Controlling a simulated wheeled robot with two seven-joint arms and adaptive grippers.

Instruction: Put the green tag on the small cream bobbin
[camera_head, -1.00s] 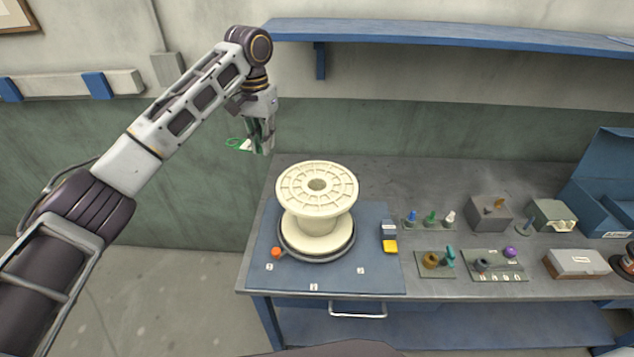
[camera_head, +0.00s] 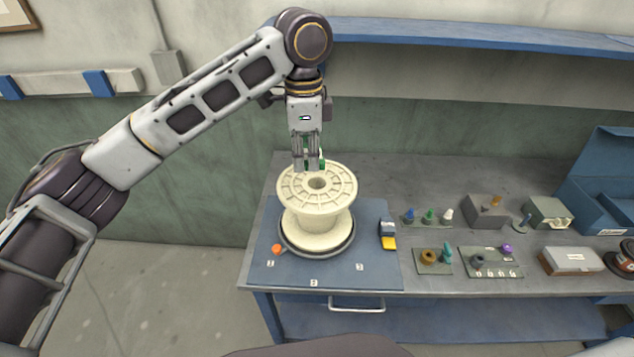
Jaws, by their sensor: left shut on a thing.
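The cream bobbin (camera_head: 317,222) stands upright on a dark round base (camera_head: 283,242) on the blue mat. Its top flange has a hole in the middle. My left gripper (camera_head: 308,168) points down at the back edge of that flange, shut on the green tag (camera_head: 322,163). Only a sliver of the tag shows beside the fingers; the rest is hidden. I cannot tell whether the tag touches the flange. My right gripper is not in view.
To the right are small coloured pegs (camera_head: 428,215), peg trays (camera_head: 490,265), grey boxes (camera_head: 484,210) and a blue bin (camera_head: 600,190). A blue shelf (camera_head: 450,36) runs above.

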